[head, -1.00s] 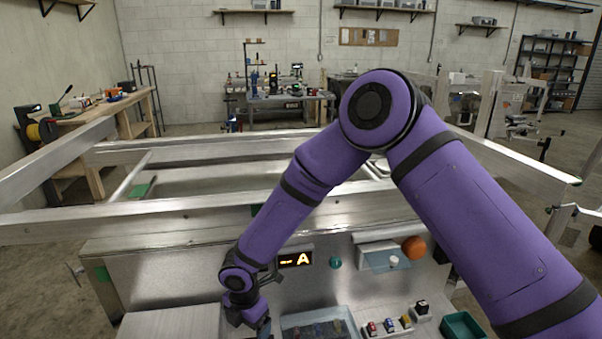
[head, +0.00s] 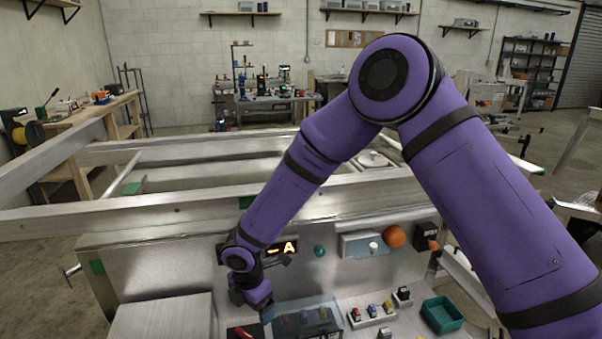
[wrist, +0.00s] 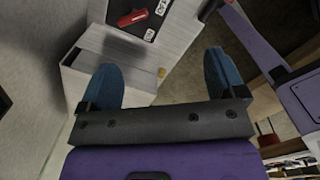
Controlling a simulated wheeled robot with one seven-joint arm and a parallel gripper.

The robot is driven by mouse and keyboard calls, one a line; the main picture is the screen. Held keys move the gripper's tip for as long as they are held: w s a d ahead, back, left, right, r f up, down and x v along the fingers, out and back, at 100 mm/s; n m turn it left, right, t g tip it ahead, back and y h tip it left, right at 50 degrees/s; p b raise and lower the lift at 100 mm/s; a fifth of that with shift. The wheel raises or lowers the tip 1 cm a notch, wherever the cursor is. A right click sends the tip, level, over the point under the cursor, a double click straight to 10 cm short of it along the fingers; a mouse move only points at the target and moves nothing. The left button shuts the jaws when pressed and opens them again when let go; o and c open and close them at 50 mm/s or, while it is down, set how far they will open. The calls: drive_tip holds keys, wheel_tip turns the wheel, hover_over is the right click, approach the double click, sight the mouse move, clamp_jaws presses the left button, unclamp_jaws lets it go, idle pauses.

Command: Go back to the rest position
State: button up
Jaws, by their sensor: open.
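My gripper (wrist: 160,88) is open and empty in the wrist view, its two blue fingers spread apart. In the head view my gripper (head: 266,308) hangs at the end of my purple arm, in front of the metal panel, near the left end of a clear-lidded bin (head: 305,315). Its fingertips are small there and partly hidden by the wrist.
An aluminium trailer frame (head: 150,217) spans behind the panel. The panel carries a display with the letter A (head: 288,248), a teal button (head: 319,251) and an orange knob (head: 395,236). A green tray (head: 442,314) and several small coloured switches (head: 372,311) are at the right.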

drive_tip(key=w+d+r+m+t+h, duration=0.1)
drive_tip(key=d+r+m+t, duration=0.1)
drive_tip(key=d+r+m, duration=1.75)
drive_tip(key=s+d+r+m+t, duration=0.1)
drive_tip(key=s+d+r, duration=0.4)
drive_tip(key=d+r, duration=0.3)
drive_tip(key=s+d+r, duration=0.5)
drive_tip(key=d+r, duration=0.3)
drive_tip(key=s+d+r+m, duration=0.1)
drive_tip(key=s+d+m, duration=0.2)
drive_tip(key=s, duration=0.3)
drive_tip(key=s+d+r+m+t+y, duration=0.1)
drive_tip(key=s+d+m, duration=0.2)
drive_tip(key=s, duration=0.3)
drive_tip(key=shift+r+m+t, duration=0.2)
drive_tip(key=shift+m+t, duration=0.1)
drive_tip(key=shift+m, duration=0.45)
drive_tip(key=shift+d, duration=0.1)
